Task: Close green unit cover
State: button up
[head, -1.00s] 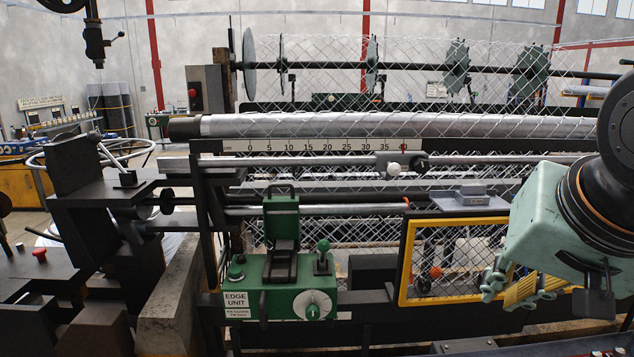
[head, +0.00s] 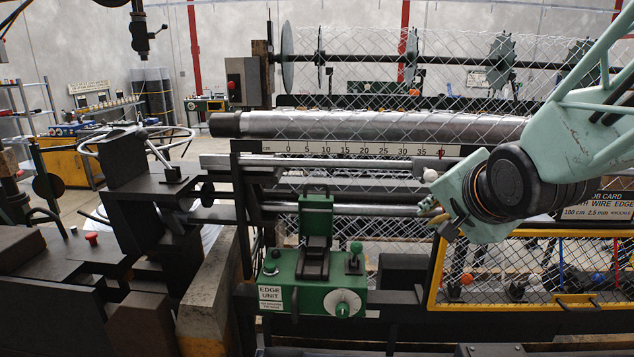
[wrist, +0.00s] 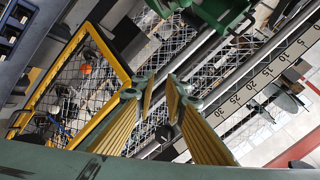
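The green edge unit (head: 316,280) sits on the machine's front rail, left of centre in the head view. Its green cover (head: 316,214) stands raised and upright at the back, with a dark handle on its top edge. A lever with a green knob and a white dial are on the unit. My gripper (head: 430,214) is to the right of the cover, apart from it, pointing left. In the wrist view my gripper (wrist: 161,84) shows a gap between its yellow-padded fingers, with nothing held. Part of the green unit (wrist: 222,12) shows at the top there.
A yellow-framed mesh guard (head: 432,268) stands right of the unit, below my arm. A numbered ruler (head: 360,149) and a long roller (head: 370,127) run behind. Steel bars (head: 290,207) cross behind the cover. Space between the cover and my gripper looks open.

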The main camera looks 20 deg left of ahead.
jog(key=w+a+m+y+p, duration=0.2)
jog(key=w+a, duration=0.3)
jog(key=a, duration=0.5)
jog(key=m+y+p, duration=0.2)
jog(key=y+p, duration=0.1)
jog(key=y, duration=0.2)
send_near(317, 185)
jog(key=shift+s+d+r+t, duration=0.2)
jog(key=shift+s+d, duration=0.2)
jog(key=shift+s, duration=0.25)
jog(key=shift+s+d+r+t, duration=0.2)
jog(key=shift+s+d, duration=0.2)
jog(key=shift+s, duration=0.25)
jog(key=shift+f, duration=0.1)
jog(key=shift+p+x, duration=0.75)
jog(key=shift+x, duration=6.1)
jog(key=shift+d+f, duration=0.1)
jog(key=shift+f, duration=0.1)
jog(key=shift+c, duration=0.3)
